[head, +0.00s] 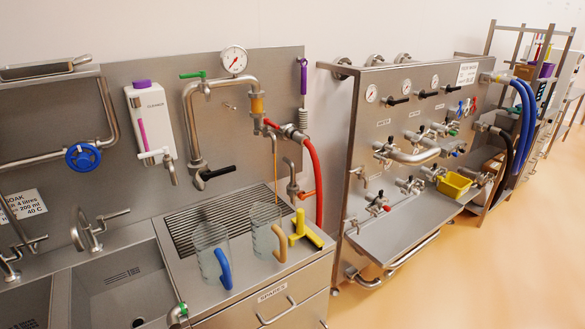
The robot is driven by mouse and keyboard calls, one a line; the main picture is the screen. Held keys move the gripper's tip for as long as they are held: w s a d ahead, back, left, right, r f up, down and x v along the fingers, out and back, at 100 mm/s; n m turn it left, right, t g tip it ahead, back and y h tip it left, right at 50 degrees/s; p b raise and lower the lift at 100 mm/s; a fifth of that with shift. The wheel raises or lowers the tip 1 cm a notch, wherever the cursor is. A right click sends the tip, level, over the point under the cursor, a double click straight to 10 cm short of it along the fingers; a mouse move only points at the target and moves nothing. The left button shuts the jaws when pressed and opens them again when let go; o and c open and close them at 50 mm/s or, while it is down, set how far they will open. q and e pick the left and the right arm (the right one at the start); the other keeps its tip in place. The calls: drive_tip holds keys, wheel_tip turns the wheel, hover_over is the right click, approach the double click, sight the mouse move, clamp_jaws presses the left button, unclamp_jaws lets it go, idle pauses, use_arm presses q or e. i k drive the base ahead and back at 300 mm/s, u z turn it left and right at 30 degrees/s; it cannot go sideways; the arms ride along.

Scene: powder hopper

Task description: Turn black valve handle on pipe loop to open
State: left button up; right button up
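The black valve handle (218,173) sits at the lower end of the left leg of a steel pipe loop (189,115) on the splashback. The handle points to the right, close to horizontal and tilted slightly up, across the line of the vertical pipe. A green handle (193,75) and a round pressure gauge (234,59) are at the top of the loop. A red handle (271,124) is on its right side. Neither of my grippers is in view.
Two clear jugs, one with a blue handle (223,268) and one with a tan handle (279,242), stand below on the drain grate (185,232). A yellow tool (300,228) and red hose (314,180) are to the right. A white dispenser (150,120) hangs left.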

sight(206, 177)
drive_tip(key=z, duration=1.3)
drive_tip(key=i, duration=3.3)
drive_tip(key=u, duration=3.9)
